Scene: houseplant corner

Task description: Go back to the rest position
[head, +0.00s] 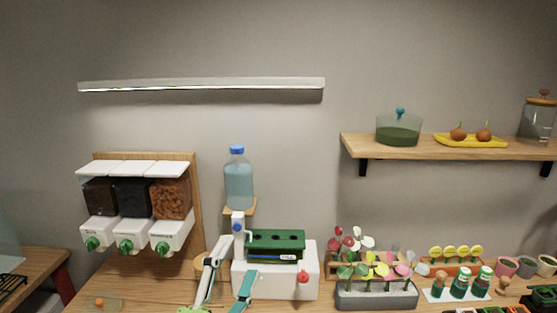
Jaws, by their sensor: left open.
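My left gripper (234,263) shows at the bottom of the head view, left of centre. A pale jointed part with green stands on its left, and a teal part on its right. A gap shows between them, and the gripper is open and appears empty. It is in front of the left part of a white box unit (308,284), and I cannot tell whether it touches anything. My right gripper is not in the head view.
A blue-capped bottle (238,183) stands on a small bracket above the gripper. Dispensers (132,233) hang left. A grey planter (376,297) with flowers and several jars and pots stand right. A wall shelf (445,147) holds a glass bowl (399,130) and yellow tray (443,141).

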